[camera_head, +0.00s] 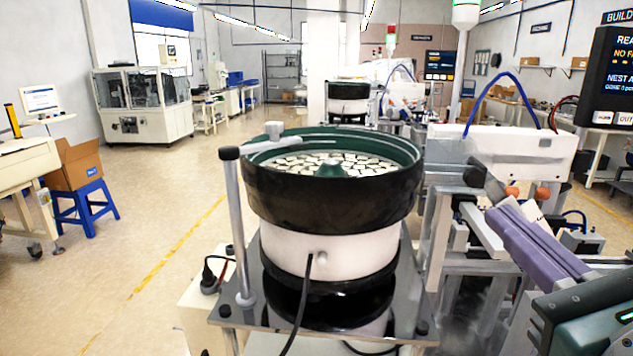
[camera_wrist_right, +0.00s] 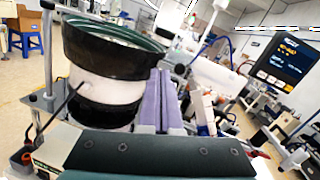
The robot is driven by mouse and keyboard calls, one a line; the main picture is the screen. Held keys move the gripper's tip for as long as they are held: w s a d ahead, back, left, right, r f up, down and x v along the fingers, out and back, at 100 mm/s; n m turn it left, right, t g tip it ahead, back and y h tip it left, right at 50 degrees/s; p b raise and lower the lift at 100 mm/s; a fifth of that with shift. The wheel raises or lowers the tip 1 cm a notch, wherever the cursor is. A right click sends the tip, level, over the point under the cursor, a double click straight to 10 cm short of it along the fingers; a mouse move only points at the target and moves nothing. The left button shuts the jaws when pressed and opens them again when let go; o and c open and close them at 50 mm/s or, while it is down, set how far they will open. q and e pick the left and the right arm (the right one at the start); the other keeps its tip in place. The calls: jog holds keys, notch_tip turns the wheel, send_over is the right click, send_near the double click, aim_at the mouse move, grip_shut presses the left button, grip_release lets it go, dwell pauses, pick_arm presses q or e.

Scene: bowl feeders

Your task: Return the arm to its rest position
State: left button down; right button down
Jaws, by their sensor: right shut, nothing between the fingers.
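My right gripper (camera_head: 505,216) comes in from the lower right in the head view. Its two long purple fingers lie side by side, shut, with nothing between them. In the right wrist view the purple fingers (camera_wrist_right: 157,80) point away from the camera, to the right of the bowl feeder. They appear in front of the feeder's track machinery; I cannot tell the gap to it. The bowl feeder (camera_head: 330,205), with a black outer wall and green inner bowl, holds many small white parts (camera_head: 325,163). It also shows in the right wrist view (camera_wrist_right: 108,55). My left gripper is out of view.
A grey post (camera_head: 235,220) with a clamp arm stands at the feeder's left. A white track unit (camera_head: 500,148) with a blue hose stands behind the gripper. A dark display (camera_head: 610,75) is at upper right. Open floor (camera_head: 150,220) lies to the left.

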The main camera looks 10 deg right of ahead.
jog(key=s+a+n+g+y, duration=0.25)
jog(key=a+n+y, duration=0.65)
jog(key=n, duration=0.6)
jog(key=s+a+f+n+g, duration=0.4)
jog(key=s+f+n+g, duration=0.25)
jog(key=n, duration=0.55)
jog(key=s+d+f+n+g+h, duration=0.6)
jog(key=s+d+f+n+h, duration=0.25)
jog(key=s+d, duration=0.25)
notch_tip(320, 180, up, 24)
jog(key=y+p, duration=0.1)
jog(key=p, duration=2.1)
jog(key=shift+w+f+p, duration=0.25)
jog(key=shift+p, duration=0.05)
jog(key=shift+a, duration=0.1)
